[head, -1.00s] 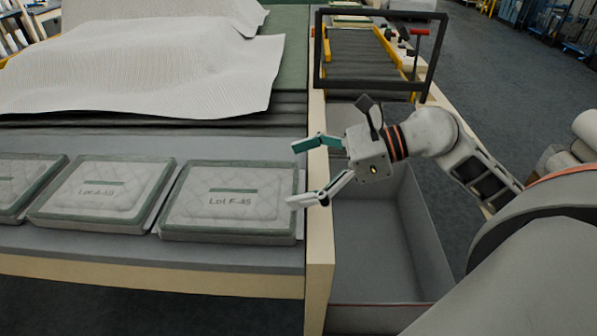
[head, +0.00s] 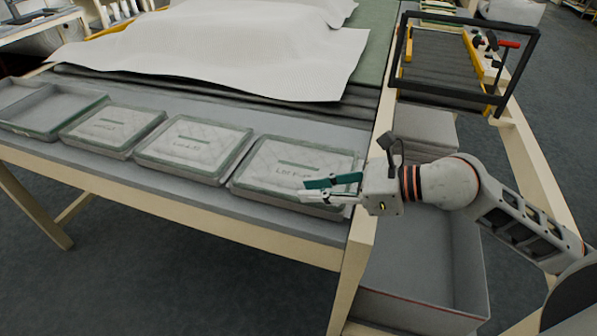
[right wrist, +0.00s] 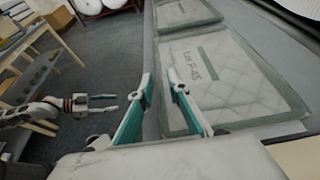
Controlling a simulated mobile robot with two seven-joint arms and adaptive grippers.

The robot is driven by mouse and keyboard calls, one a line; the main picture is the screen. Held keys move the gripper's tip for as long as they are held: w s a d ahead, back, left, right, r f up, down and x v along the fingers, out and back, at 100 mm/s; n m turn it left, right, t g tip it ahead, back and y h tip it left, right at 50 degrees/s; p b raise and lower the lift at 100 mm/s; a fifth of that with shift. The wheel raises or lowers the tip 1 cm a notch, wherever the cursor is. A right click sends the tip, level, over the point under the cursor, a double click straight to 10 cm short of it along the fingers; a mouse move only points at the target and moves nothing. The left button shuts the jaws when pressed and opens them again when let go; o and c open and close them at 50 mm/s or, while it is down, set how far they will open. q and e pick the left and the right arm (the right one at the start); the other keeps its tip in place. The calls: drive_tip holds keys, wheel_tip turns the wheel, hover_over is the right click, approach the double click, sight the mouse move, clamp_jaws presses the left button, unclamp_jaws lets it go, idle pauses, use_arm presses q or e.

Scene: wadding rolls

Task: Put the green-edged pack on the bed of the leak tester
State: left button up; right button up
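Several pale quilted packs with green edges lie in a row on the grey table. The nearest, rightmost pack (head: 290,170) is marked Lot F-45; its label also shows in the right wrist view (right wrist: 235,85). My right gripper (head: 306,190) is at this pack's right front part. Its fingers (right wrist: 160,78) are apart at the pack's long edge, one over the pack and one outside it; contact cannot be told. My left gripper (right wrist: 114,102) shows in the right wrist view, open and empty, away from the packs.
A black upright frame (head: 405,60) stands around a grey bed with yellow sides (head: 440,66) at the back right. A grey bin (head: 420,260) is below the table's right edge. A green-rimmed tray (head: 40,105) sits at far left. White sheets cover the table's back.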

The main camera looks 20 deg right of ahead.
sight(283, 193)
drive_tip(key=p+x, duration=0.1)
drive_tip(key=x, duration=0.3)
drive_tip(key=shift+a+f, duration=0.15)
drive_tip(key=shift+a, duration=0.05)
drive_tip(key=shift+w+a+f, duration=0.1)
drive_tip(key=shift+a+f, duration=0.1)
drive_tip(key=shift+a, duration=0.05)
use_arm(q)
drive_tip(key=shift+w+r, duration=0.2)
drive_tip(key=shift+r, duration=0.75)
drive_tip(key=shift+f, duration=0.1)
use_arm(e)
clamp_jaws()
use_arm(q)
drive_tip(key=shift+s+f, duration=0.15)
use_arm(e)
drive_tip(key=shift+r, duration=0.1)
